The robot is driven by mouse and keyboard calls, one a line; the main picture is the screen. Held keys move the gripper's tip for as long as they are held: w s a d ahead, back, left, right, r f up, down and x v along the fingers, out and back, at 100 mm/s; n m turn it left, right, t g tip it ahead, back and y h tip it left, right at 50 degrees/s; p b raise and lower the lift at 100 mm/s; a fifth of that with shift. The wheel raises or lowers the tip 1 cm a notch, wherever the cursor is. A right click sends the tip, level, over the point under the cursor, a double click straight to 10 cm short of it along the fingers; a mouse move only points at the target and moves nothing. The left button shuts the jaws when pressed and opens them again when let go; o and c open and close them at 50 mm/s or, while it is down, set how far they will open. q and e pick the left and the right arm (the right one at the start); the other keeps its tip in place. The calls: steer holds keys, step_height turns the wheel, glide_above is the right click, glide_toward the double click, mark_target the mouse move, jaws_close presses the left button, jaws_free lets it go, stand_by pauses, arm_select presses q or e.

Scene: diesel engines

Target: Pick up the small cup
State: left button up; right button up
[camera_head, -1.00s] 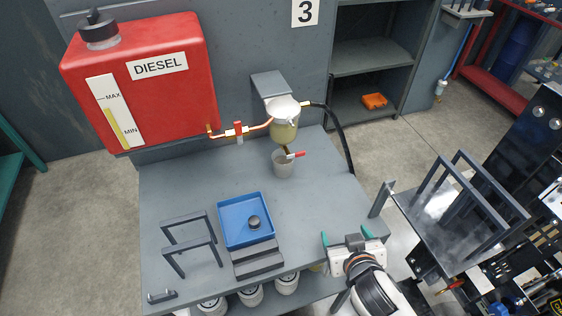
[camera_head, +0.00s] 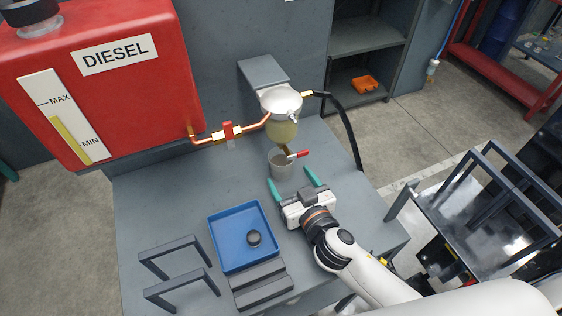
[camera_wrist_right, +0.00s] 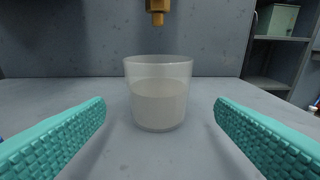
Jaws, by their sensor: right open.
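The small cup (camera_head: 281,165) is a translucent grey cup standing upright on the grey bench, below the filter bowl. In the right wrist view the cup (camera_wrist_right: 158,94) stands centred ahead, beyond the fingertips, and looks partly filled or frosted lower down. My right gripper (camera_head: 292,180) is open, its teal fingers pointing at the cup from the front. In the right wrist view the fingers (camera_wrist_right: 160,112) lie apart to the left and right of the cup, with clear gaps on both sides. My left gripper is not in view.
The fuel filter (camera_head: 281,112) with a red-handled drain valve (camera_head: 298,154) hangs just above the cup. A red diesel tank (camera_head: 95,75) stands at back left. A black hose (camera_head: 350,130) runs down behind right.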

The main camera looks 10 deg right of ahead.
mark_target(286, 173)
steer(key=shift+w+a, duration=0.1)
steer(key=shift+w, duration=0.6)
steer(key=p+x, duration=0.1)
steer(key=x, duration=0.3)
steer(key=shift+w+a+f, duration=0.1)
steer(key=shift+w+a, duration=0.15)
steer(key=shift+w, duration=0.05)
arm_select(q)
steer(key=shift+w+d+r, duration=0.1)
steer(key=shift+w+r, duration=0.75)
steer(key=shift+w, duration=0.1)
arm_select(e)
steer(key=shift+s, duration=0.1)
steer(key=c, duration=1.2)
arm_select(q)
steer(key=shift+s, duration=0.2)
steer(key=shift+p, duration=0.3)
